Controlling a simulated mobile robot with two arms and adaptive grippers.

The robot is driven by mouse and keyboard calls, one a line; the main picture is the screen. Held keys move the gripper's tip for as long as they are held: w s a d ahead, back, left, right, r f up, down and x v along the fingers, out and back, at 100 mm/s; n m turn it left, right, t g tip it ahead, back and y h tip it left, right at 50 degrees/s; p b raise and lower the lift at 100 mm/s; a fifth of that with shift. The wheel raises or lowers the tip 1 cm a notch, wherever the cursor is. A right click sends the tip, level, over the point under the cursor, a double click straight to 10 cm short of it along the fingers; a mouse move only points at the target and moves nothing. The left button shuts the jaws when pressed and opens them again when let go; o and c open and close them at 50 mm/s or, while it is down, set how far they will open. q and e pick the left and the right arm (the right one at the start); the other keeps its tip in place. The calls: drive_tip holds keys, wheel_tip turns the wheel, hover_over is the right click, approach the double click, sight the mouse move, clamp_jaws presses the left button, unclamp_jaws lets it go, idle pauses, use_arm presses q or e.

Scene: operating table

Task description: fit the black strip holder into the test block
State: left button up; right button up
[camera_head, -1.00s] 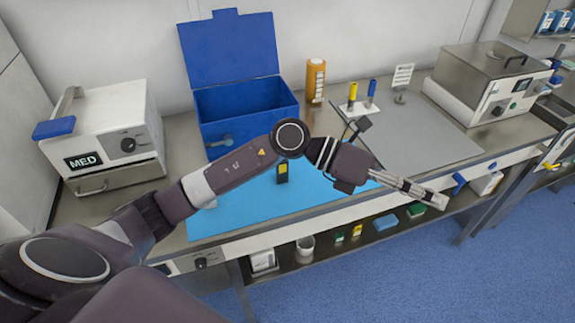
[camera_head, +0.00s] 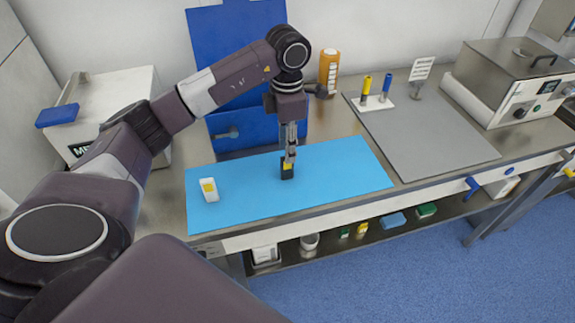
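The black strip holder (camera_head: 287,173), a small dark piece with a yellow patch, stands upright on the blue mat (camera_head: 340,178). My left gripper (camera_head: 289,158) points straight down at its top, and the fingertips overlap it in the picture. The fingers look close together, but I cannot tell whether they grip it. A small white block with a yellow patch (camera_head: 209,189), which looks like the test block, stands on the left part of the mat, apart from the holder. My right gripper is not in view.
A blue open-lidded box (camera_head: 224,128) stands behind the mat, partly hidden by my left arm. An orange bottle (camera_head: 328,70) and a white stand with yellow and blue tubes (camera_head: 372,102) are behind.

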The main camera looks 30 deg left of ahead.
sight(287, 178)
use_arm(q)
drive_tip(key=shift+s+f+p, duration=0.1)
drive_tip(key=shift+f+p, duration=0.2)
drive_tip(key=shift+f, duration=0.1)
wheel_tip(287, 178, down, 3)
drive_tip(key=shift+f+p, duration=0.15)
drive_tip(key=shift+p, duration=0.65)
drive_tip(key=shift+f, duration=0.45)
clamp_jaws()
